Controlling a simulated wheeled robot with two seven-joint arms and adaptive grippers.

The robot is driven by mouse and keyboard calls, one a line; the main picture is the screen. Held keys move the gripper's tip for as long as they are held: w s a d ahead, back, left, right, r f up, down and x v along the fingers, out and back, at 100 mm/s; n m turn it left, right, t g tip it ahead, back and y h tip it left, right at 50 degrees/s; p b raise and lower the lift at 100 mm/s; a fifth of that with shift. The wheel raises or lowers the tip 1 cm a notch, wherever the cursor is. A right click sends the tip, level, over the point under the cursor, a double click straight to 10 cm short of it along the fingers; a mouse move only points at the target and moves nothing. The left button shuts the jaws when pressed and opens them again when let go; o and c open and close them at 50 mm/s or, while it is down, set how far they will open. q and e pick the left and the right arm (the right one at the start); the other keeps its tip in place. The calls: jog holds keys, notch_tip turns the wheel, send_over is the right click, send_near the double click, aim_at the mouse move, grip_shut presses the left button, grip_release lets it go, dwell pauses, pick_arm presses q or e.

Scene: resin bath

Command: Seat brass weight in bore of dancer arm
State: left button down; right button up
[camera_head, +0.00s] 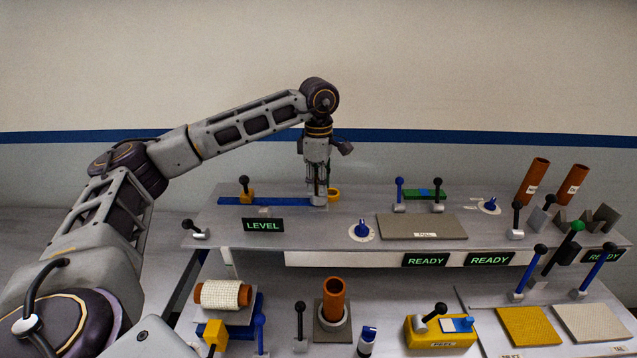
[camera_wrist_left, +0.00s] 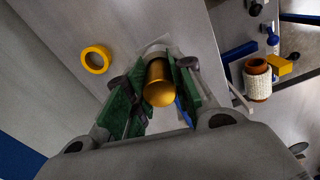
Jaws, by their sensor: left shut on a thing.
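The brass weight (camera_wrist_left: 159,86) is a gold cylinder between the green finger pads of my left gripper (camera_wrist_left: 162,92), which is shut on it. A grey round collar (camera_wrist_left: 154,50) shows at the weight's far end in the wrist view; I cannot tell how deep the weight sits in it. In the head view my left gripper (camera_head: 318,190) points down at the right end of the blue dancer arm (camera_head: 262,201), where a grey socket (camera_head: 318,200) shows. The weight is hidden there by the fingers. My right gripper is not in view.
A yellow ring (camera_head: 334,193) lies just right of the gripper. A black-knobbed post (camera_head: 244,186) stands by the dancer arm. The LEVEL sign (camera_head: 263,225), a blue knob (camera_head: 362,230) and a grey plate (camera_head: 423,227) are nearer.

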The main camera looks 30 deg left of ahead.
pick_arm(q)
jog(key=shift+s+f, duration=0.1)
jog(key=shift+f, duration=0.45)
jog(key=shift+f+b, duration=0.15)
jog(key=shift+b, duration=0.2)
jog(key=c, duration=1.2)
grip_release()
jog(key=shift+c, duration=0.2)
jog(key=shift+r, duration=0.25)
jog(key=shift+r+p, duration=0.6)
jog(key=shift+r, duration=0.05)
notch_tip(320, 180, up, 10)
jog(key=shift+f+b, duration=0.25)
jog(key=shift+b, duration=0.05)
jog(key=shift+r+p, duration=0.35)
jog(key=shift+r, duration=0.75)
